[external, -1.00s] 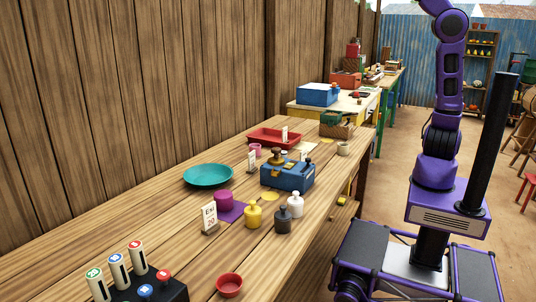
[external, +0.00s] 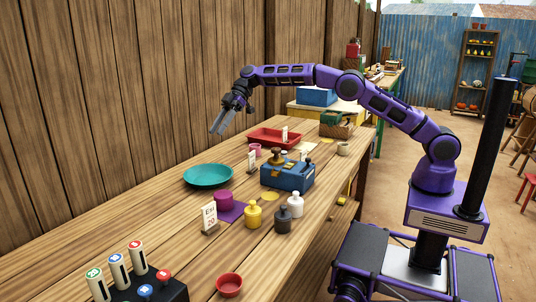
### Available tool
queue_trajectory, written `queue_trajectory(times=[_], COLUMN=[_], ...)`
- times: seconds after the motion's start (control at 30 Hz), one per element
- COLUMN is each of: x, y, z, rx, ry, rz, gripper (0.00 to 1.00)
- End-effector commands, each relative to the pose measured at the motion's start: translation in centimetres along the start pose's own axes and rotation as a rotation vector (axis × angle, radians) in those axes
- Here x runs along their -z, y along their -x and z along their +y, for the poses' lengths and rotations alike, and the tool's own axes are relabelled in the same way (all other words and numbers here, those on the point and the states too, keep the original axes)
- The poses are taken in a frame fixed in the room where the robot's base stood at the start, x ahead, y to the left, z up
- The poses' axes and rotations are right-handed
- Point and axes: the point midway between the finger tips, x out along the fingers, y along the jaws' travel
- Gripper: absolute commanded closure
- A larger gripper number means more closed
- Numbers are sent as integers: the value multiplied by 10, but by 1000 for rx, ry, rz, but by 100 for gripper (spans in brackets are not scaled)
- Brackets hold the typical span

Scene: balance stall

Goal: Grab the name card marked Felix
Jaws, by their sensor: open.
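Several small white cards stand on the wooden table. The nearest card (external: 209,217) has dark lettering and a number that I cannot read with certainty. My gripper (external: 217,131) is open and empty, pointing down and to the left. It is in the air above the far left part of the table, apart from all the cards.
The teal plate (external: 208,175), purple cup (external: 223,199), blue balance box (external: 288,174), several weights such as the yellow one (external: 254,216), and red tray (external: 274,138) crowd the table's middle. A red bowl (external: 229,285) stands in front. A wooden fence (external: 120,90) runs behind.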

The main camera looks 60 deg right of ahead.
Motion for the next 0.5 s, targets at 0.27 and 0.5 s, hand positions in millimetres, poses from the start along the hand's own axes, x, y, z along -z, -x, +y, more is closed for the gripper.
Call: queue_trajectory(times=[0.27, 0.5], x=[-176, -249], y=[38, 61], z=[57, 82], rx=[248, 226], ry=[168, 296], rz=[206, 305], gripper=[55, 55])
